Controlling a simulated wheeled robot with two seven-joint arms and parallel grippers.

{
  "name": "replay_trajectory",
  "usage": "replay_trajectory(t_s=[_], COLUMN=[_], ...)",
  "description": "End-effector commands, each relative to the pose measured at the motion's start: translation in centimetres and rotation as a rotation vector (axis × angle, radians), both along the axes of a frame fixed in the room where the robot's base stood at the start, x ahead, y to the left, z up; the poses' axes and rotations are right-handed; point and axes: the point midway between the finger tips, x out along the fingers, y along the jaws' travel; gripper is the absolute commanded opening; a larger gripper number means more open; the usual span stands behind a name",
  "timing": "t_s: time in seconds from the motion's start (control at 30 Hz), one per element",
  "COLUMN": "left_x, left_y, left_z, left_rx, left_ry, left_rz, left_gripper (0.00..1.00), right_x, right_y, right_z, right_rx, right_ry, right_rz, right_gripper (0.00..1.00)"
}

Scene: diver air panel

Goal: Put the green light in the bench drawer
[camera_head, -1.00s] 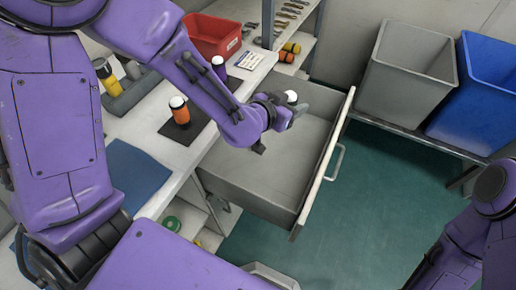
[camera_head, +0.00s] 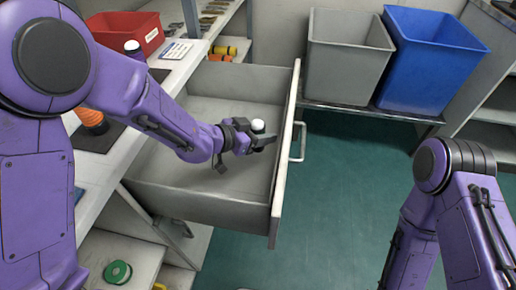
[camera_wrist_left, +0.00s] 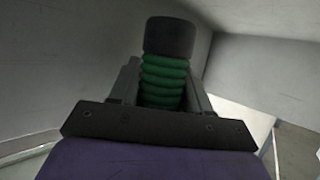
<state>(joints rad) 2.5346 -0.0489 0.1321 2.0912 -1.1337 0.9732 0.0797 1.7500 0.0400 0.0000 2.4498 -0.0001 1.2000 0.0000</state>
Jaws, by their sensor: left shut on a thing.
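The green light (camera_wrist_left: 164,80) has a ribbed green body and a dark end in the left wrist view. In the head view its white top (camera_head: 258,126) shows at the jaws, with most of the body hidden. My left gripper (camera_head: 259,140) is shut on the green light and holds it over or inside the open bench drawer. The bench drawer (camera_head: 206,207) is grey with a pale front and a handle on the right side. I cannot tell whether the light touches the drawer floor. My right arm shows at the right, but its gripper is out of view.
An orange light (camera_head: 92,122) stands on a dark mat on the bench, partly behind my arm. Grey (camera_head: 347,60) and blue (camera_head: 428,62) bins stand beyond the drawer.

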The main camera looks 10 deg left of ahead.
Motion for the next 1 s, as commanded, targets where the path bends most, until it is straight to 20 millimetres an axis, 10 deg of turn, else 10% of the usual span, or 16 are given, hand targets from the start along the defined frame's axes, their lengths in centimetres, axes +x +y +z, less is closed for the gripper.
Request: replay_trajectory(t_s=[0.3,0.67,0.7,0.73,1.0], left_x=[0.0,0.0,0.0,0.0,0.0], left_y=[0.0,0.0,0.0,0.0,0.0], left_z=[-4.5,-5.1,-5.1,-5.0,-5.0], left_rx=[-0.001,-0.002,-0.002,-0.002,-0.001], left_ry=[0.003,-0.001,-0.001,-0.001,-0.002], left_rz=[0.001,0.001,0.001,0.001,0.001], left_gripper=[0.11,0.11,0.51,0.58,0.58], right_x=[0.0,0.0,0.0,0.0,0.0], right_y=[0.0,0.0,0.0,0.0,0.0], right_z=[-1.3,-1.4,-1.4,-1.3,-1.3], right_rx=[0.0,0.0,0.0,0.0,0.0], right_ry=[0.0,0.0,0.0,0.0,0.0], right_rz=[0.0,0.0,0.0,0.0,0.0], right_gripper=[0.0,0.0,0.0,0.0,0.0])
